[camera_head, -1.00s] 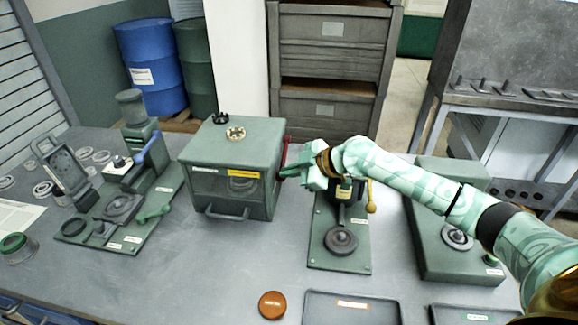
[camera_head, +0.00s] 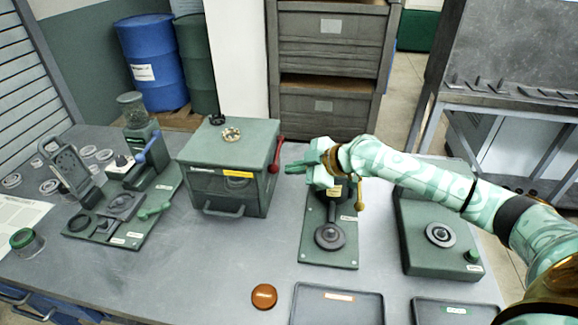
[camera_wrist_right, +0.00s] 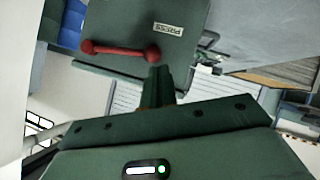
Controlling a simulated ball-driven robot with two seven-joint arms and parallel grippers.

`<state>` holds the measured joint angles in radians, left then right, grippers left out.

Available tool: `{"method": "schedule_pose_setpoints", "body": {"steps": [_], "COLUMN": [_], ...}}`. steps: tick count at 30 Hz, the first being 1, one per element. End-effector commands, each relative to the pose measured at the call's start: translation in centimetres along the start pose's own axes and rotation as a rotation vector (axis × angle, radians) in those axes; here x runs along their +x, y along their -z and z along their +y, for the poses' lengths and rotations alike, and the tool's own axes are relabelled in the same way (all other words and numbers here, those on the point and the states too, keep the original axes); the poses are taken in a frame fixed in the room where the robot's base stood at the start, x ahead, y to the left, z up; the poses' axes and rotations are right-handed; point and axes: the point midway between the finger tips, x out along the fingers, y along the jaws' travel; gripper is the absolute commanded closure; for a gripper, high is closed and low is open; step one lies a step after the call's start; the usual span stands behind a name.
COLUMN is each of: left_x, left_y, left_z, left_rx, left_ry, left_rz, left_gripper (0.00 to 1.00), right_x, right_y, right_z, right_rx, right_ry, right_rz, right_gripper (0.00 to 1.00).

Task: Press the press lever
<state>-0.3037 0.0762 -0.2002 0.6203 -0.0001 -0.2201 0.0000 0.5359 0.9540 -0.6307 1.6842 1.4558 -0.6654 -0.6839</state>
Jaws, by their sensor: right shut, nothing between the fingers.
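The press is a green box (camera_head: 228,190) whose label reads PRESS in the right wrist view (camera_wrist_right: 168,30). Its red lever (camera_head: 276,154) is on the box's right side, with a knob at the upper end. In the right wrist view the red lever (camera_wrist_right: 118,49) lies nearly level across the box face. My right gripper (camera_head: 290,168) is shut and empty, just right of the lever, pointing left at it. In the right wrist view its fingertips (camera_wrist_right: 157,74) are just below the lever's right end; I cannot tell whether they touch. My left gripper is not in view.
A green stand with a yellow-knobbed lever (camera_head: 360,194) is under my right forearm. A green unit (camera_head: 445,262) stands further right. Another green machine (camera_head: 125,205) is at the left. Trays (camera_head: 338,290) and an orange disc (camera_head: 264,296) lie in front. Bare table lies before the press.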

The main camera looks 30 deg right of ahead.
Motion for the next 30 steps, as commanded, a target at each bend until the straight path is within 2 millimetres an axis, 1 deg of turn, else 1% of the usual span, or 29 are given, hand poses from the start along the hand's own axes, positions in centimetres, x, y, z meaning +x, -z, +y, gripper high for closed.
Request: {"method": "schedule_pose_setpoints", "body": {"steps": [1, 6, 9, 12, 16, 30], "left_x": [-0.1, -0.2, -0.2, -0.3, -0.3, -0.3], "left_y": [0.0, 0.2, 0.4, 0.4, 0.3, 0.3], "left_z": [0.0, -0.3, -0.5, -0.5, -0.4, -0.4], "left_rx": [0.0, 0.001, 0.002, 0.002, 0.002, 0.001], "left_ry": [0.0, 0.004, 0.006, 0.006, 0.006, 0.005], "left_rz": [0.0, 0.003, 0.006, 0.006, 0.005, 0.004], "left_gripper": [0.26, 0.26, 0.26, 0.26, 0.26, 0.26], "right_x": [-1.2, -4.4, -5.7, -6.4, -6.8, -6.8], "right_y": [-0.2, -0.2, -0.2, -0.2, -0.1, -0.1], "right_z": [-0.2, -0.3, -0.4, -0.4, -0.4, -0.4], "right_rx": [-0.001, -0.002, 0.001, 0.0, 0.002, 0.001], "right_ry": [0.002, 0.003, 0.002, 0.001, 0.001, 0.001], "right_rz": [-0.003, -0.002, 0.0, 0.001, 0.003, 0.003], "right_gripper": [1.0, 1.0, 1.0, 1.0, 1.0, 1.0]}}
